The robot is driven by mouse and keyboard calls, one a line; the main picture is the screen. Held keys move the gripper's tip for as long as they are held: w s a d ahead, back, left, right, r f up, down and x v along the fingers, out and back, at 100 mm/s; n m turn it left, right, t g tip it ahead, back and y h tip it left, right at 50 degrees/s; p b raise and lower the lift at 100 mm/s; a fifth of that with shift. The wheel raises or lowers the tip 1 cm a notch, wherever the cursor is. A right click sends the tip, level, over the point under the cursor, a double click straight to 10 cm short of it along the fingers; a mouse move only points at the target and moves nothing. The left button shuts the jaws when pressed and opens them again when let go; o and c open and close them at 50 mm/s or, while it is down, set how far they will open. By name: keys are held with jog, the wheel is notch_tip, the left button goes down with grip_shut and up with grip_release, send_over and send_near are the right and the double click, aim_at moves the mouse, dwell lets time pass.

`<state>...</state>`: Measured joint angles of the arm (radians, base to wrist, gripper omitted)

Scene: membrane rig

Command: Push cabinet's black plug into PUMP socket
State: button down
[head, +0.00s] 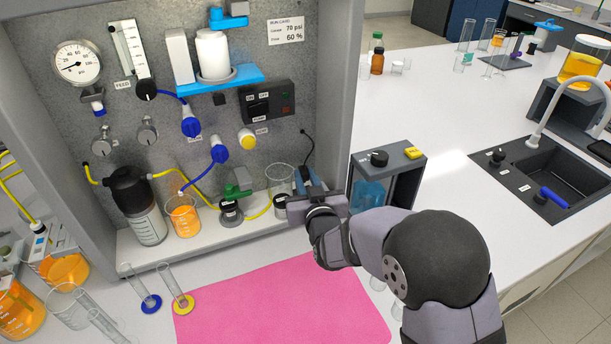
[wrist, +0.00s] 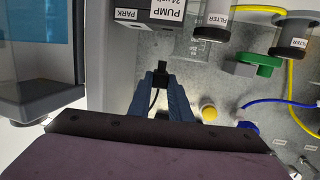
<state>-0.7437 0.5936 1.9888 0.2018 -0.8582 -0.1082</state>
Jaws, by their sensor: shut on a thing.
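In the wrist view, my gripper (wrist: 161,84) has its blue fingers closed on the black plug (wrist: 161,68). The plug's black cable runs back between the fingers. The box labelled PUMP (wrist: 168,12) is ahead of the plug at the top of the view, with a visible gap between them. The socket opening itself cannot be made out. In the head view, my gripper (head: 305,182) is at the right end of the cabinet's shelf. The black cable (head: 311,150) drops to it from the back wall. The plug and PUMP box are largely hidden there by my gripper.
A block labelled PARK (wrist: 126,14) sits beside the PUMP box. A clear beaker (head: 280,178) stands just left of my gripper. A dark-framed unit with blue liquid (head: 372,192) stands close on the right. The pink mat (head: 280,305) in front is clear.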

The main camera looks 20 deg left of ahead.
jog(key=shift+f+b, duration=2)
jog(key=shift+f, duration=0.85)
jog(key=shift+f, duration=0.1)
jog(key=c, duration=1.5)
grip_release()
jog(key=shift+c, duration=0.2)
jog(key=shift+s+d, duration=0.1)
jog(key=shift+s, duration=0.05)
jog(key=b+v, duration=0.2)
jog(key=v, duration=0.5)
jog(key=shift+b, duration=0.3)
